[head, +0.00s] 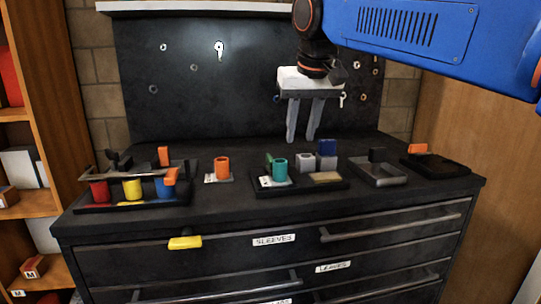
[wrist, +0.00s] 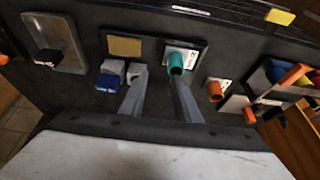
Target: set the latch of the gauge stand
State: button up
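My gripper (head: 301,138) hangs above the back of the bench in the head view, fingers pointing down and apart, with nothing between them. In the wrist view its fingertips (wrist: 157,80) show a clear gap. No part is labelled as the gauge stand or its latch, so I cannot tell which they are. A teal cylinder (head: 280,170) stands on a numbered white plate in a black tray (head: 262,191), with a green upright piece behind it. The teal cylinder also shows in the wrist view (wrist: 176,62). My gripper is apart from everything on the bench.
Left are a rack with red (head: 99,191), yellow (head: 132,188) and blue cylinders under a bar, and an orange cylinder (head: 222,167). Grey (head: 305,162) and blue blocks (head: 327,148) sit beside the teal one. Right are a grey tray (head: 380,177) and a black tray (head: 442,168).

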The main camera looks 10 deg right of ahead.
send_near(270, 157)
jog(key=x, duration=0.8)
jog(key=shift+w+f, duration=0.1)
jog(key=shift+f, duration=0.3)
jog(key=shift+c, duration=0.6)
grip_shut()
